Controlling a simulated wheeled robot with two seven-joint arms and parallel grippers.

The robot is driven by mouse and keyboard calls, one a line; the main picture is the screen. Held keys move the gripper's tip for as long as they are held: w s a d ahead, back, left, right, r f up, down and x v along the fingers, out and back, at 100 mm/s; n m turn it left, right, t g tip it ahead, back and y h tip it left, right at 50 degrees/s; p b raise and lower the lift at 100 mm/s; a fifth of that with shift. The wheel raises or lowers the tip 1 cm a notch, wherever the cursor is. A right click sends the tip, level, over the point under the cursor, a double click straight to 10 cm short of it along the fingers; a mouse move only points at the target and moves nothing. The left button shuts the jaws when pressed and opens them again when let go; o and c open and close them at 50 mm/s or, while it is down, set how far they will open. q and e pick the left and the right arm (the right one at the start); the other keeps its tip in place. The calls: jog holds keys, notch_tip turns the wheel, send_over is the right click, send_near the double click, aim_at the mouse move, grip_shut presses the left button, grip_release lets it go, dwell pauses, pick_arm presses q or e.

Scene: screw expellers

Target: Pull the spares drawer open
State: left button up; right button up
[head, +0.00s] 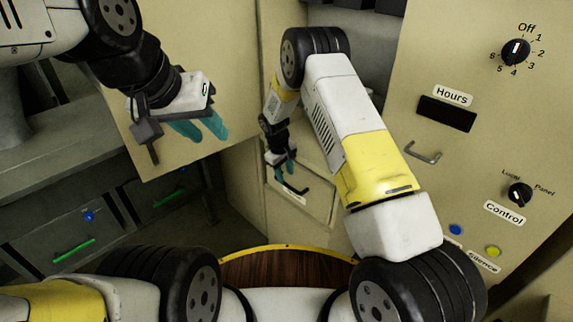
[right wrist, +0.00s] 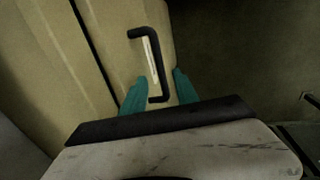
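A beige drawer front (head: 316,202) with a black bar handle (head: 295,188) is in the middle of the head view; it looks flush with its cabinet. A pale label strip sits behind the handle, too small to read. In the right wrist view the black handle (right wrist: 146,34) stands upright. My right gripper (head: 285,170) is at the drawer. Its teal fingers (right wrist: 158,92) are apart, one on each side of the handle's lower part; contact cannot be told. My left gripper (head: 201,128) is open and empty, high at the left, away from the drawer.
A beige control panel with an Off dial (head: 516,51), a control knob (head: 520,192) and a grey handle (head: 422,153) stands at the right. Dark drawers with green handles (head: 74,250) are at lower left. A round wooden top (head: 275,268) lies in front.

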aim_at(287, 184)
jog(key=f, duration=0.5)
jog(key=shift+w+d, duration=0.35)
grip_shut()
dwell(1.1)
